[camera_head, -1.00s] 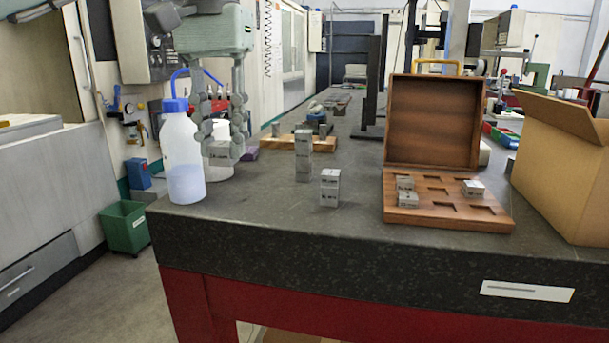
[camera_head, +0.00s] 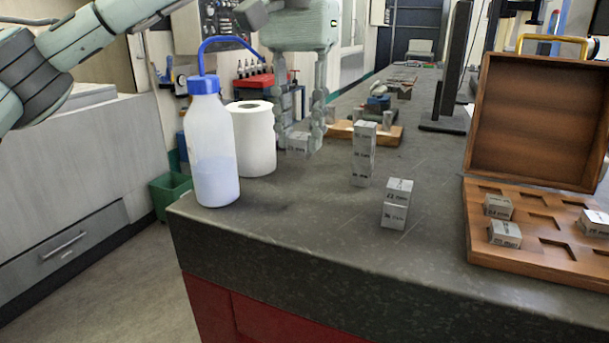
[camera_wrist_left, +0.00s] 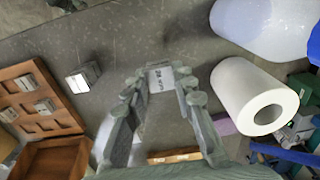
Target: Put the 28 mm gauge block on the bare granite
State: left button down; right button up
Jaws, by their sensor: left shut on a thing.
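The 28 mm gauge block (camera_head: 298,143) is a small grey block between the fingertips of my left gripper (camera_head: 302,141). In the left wrist view, its marked face (camera_wrist_left: 160,78) shows between the two fingertips (camera_wrist_left: 158,86). My left gripper is shut on it, to the right of the white paper roll (camera_head: 255,138). The granite top (camera_head: 300,215) lies below; whether the block touches it I cannot tell. A tall stack of gauge blocks (camera_head: 363,153) and a shorter stack (camera_head: 397,204) stand on the granite to the right. My right gripper is out of view.
A wash bottle (camera_head: 211,150) stands at the left near the edge. The open wooden case (camera_head: 530,222) holds several blocks at the right. A wooden board (camera_head: 385,133) with metal pieces lies behind the tall stack. The front granite is clear.

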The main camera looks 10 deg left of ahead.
aim_at(300, 135)
pick_arm(q)
notch_tip(300, 135, down, 3)
jog(key=shift+r, duration=0.2)
jog(key=shift+f, duration=0.3)
notch_tip(300, 135, down, 4)
jog(key=shift+r, duration=0.25)
jog(key=shift+f, duration=0.3)
jog(key=c, duration=1.6)
grip_release()
jog(key=shift+f, duration=0.15)
jog(key=shift+c, duration=0.2)
jog(key=o, duration=0.4)
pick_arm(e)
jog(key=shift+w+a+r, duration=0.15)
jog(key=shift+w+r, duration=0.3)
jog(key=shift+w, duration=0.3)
